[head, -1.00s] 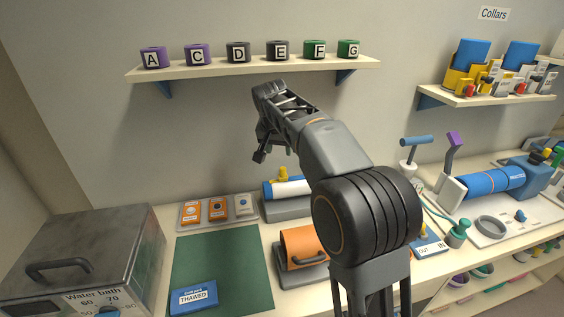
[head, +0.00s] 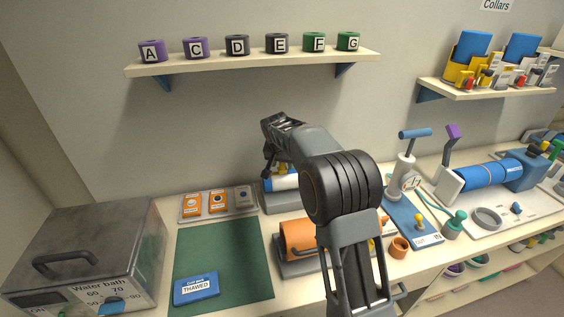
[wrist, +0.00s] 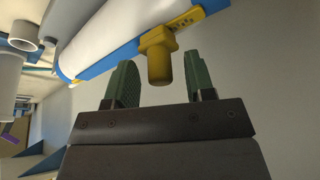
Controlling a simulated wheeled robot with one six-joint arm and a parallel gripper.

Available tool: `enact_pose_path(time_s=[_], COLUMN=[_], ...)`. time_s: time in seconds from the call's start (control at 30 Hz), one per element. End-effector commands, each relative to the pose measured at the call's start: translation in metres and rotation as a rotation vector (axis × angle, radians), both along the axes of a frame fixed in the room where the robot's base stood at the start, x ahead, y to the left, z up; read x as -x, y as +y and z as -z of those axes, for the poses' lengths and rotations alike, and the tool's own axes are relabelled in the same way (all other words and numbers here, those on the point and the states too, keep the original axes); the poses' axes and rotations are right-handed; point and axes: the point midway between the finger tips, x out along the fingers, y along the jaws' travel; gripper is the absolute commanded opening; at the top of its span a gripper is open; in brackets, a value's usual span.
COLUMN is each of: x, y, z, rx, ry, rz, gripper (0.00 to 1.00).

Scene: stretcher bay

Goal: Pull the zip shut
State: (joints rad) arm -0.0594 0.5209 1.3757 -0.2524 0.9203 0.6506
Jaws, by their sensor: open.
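A white and blue roll (head: 284,182) lies on a grey stand behind the work table's middle, partly hidden by my arm in the head view. In the wrist view the roll (wrist: 125,28) runs diagonally across the top, with a blue edge strip. A yellow pull (wrist: 158,60), seemingly the zip's slider, hangs from a yellow piece at that strip. My gripper (wrist: 160,84) is open, with one green finger on each side of the pull and visible gaps to both. In the head view my gripper (head: 269,160) is at the roll, its fingertips hard to see.
An orange roll (head: 297,239) on a stand sits in front. A green mat (head: 222,250), a tray of cards (head: 217,213) and a metal water bath (head: 85,245) are to the left. A pump (head: 404,178) stands right. A shelf with lettered rings (head: 250,64) hangs above.

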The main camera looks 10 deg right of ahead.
Motion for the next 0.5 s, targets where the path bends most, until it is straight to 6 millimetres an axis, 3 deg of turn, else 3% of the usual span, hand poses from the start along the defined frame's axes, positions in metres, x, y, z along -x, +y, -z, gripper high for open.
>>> enact_pose_path(time_s=[0.37, 0.5], x=[-0.0013, -0.0013], y=[-0.0001, 0.0], z=[0.004, 0.0039], rx=[0.0, 0.0], ry=[0.0, 0.0], rz=[-0.001, -0.001], gripper=[0.49, 0.37])
